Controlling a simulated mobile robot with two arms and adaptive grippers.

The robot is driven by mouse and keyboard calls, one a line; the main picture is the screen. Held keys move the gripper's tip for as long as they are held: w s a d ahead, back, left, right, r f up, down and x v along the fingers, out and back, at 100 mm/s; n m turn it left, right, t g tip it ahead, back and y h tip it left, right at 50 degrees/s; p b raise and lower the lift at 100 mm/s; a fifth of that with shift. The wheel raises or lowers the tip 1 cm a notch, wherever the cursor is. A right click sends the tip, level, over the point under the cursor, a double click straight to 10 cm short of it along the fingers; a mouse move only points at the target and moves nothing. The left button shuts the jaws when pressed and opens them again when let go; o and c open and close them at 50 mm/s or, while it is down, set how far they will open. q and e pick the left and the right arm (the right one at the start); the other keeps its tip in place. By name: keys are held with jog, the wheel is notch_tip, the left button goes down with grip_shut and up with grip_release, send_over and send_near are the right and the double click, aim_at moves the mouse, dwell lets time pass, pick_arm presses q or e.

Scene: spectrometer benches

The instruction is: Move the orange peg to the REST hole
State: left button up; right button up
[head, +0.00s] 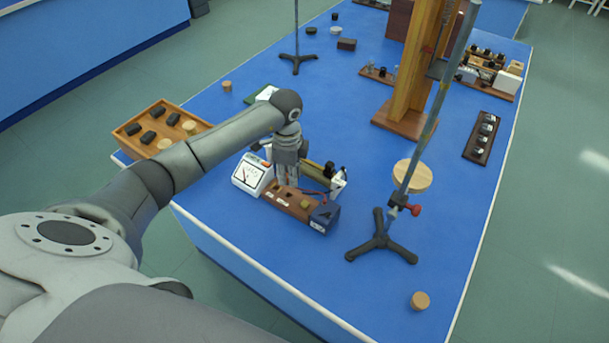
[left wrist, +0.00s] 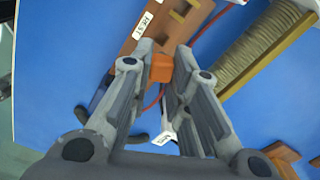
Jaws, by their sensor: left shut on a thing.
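The orange peg (left wrist: 162,68) shows in the left wrist view between the fingertips of my left gripper (left wrist: 161,73). The gripper is shut on it. In the head view the left gripper (head: 287,178) points down over the wooden peg board (head: 292,205), and I cannot make out the peg there. The board also shows in the left wrist view (left wrist: 133,42), with a white REST label (left wrist: 146,24) just beyond the peg. Whether the peg's lower end is in a hole or above the board is hidden. My right gripper is out of view.
A white meter (head: 250,176) stands left of the board, and a wound coil (left wrist: 262,45) lies close behind it. A black tripod stand (head: 381,240) is to the right. A wooden tray (head: 185,111) is at the left. Blue bench top is clear in front of the board.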

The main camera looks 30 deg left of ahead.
aim_at(290, 189)
pick_arm(q)
jog(key=shift+w+f, duration=0.1)
jog(key=shift+f, duration=0.35)
jog(key=shift+a+f+b, duration=0.1)
jog(key=shift+f+b, duration=0.15)
jog(key=shift+b, duration=0.2)
jog(key=shift+f+b, duration=1.05)
jog(key=shift+f, duration=0.1)
jog(key=shift+f+b, duration=0.4)
jog(key=shift+f, duration=0.15)
jog(key=shift+f+b, duration=0.6)
jog(key=shift+f, duration=0.35)
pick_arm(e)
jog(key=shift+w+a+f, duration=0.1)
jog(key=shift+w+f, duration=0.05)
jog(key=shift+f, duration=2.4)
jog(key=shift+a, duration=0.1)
pick_arm(q)
jog(key=o, duration=0.9)
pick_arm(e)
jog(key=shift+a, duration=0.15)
